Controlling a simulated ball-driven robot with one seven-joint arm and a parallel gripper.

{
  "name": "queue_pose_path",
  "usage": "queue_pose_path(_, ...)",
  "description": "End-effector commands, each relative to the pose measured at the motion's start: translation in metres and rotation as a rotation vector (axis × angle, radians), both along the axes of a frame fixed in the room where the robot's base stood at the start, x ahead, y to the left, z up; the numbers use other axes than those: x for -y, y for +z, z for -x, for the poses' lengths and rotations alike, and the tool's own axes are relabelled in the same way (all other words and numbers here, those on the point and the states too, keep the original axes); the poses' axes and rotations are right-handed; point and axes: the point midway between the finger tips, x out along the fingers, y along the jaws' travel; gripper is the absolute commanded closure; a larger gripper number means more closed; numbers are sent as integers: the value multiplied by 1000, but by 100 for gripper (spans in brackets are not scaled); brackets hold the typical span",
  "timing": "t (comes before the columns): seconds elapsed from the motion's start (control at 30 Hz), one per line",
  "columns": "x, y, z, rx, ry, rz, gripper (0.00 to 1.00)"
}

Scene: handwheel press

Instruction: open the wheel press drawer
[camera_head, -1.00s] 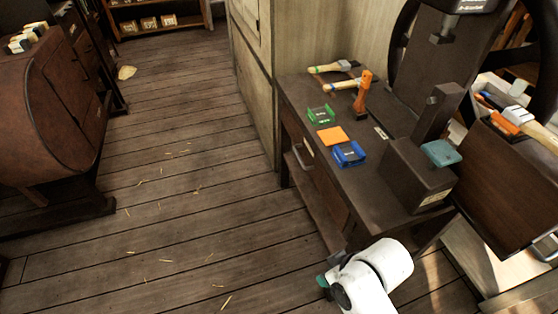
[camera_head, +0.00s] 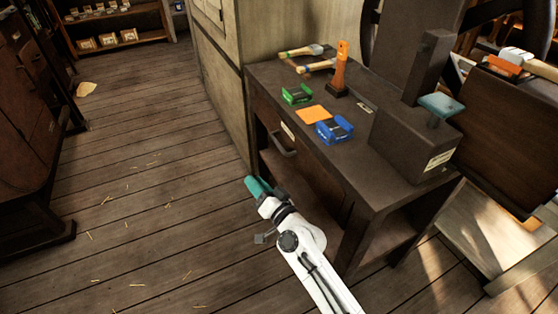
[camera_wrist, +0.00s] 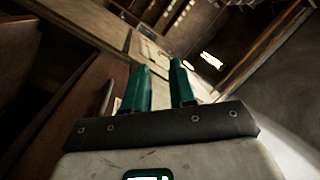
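The wheel press (camera_head: 425,75) stands on a dark wooden bench (camera_head: 365,180). The drawer (camera_head: 310,172) is in the bench's left face under the top. Its front looks flush with the bench, and a dark bar handle (camera_head: 283,147) sticks out from it. My gripper (camera_head: 257,187) is below and a little left of the handle, apart from it in the head view. In the wrist view the two teal fingers of my gripper (camera_wrist: 159,75) stand apart with nothing between them. A dark curved bar left of the fingers may be the handle (camera_wrist: 106,96).
On the bench top lie a green block (camera_head: 297,95), an orange square (camera_head: 313,115), a blue block (camera_head: 334,130), an upright orange tool (camera_head: 340,70) and hammers (camera_head: 302,51). A tall cabinet (camera_head: 222,80) adjoins the bench behind.

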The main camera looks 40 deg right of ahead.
Motion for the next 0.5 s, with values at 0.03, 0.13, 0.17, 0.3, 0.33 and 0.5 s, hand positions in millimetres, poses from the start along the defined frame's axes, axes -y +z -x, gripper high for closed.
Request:
queue_pose_path(0.03,20,-17,-8,57,-82,-44,75)
queue_pose_path(0.13,55,-27,-13,148,-235,-121,75)
queue_pose_path(0.17,65,-30,-13,169,-277,-139,75)
queue_pose_path(0.3,96,-42,-10,231,-420,-205,75)
queue_pose_path(0.33,99,-43,-9,239,-439,-212,75)
queue_pose_path(0.5,111,-44,-11,255,-481,-230,75)
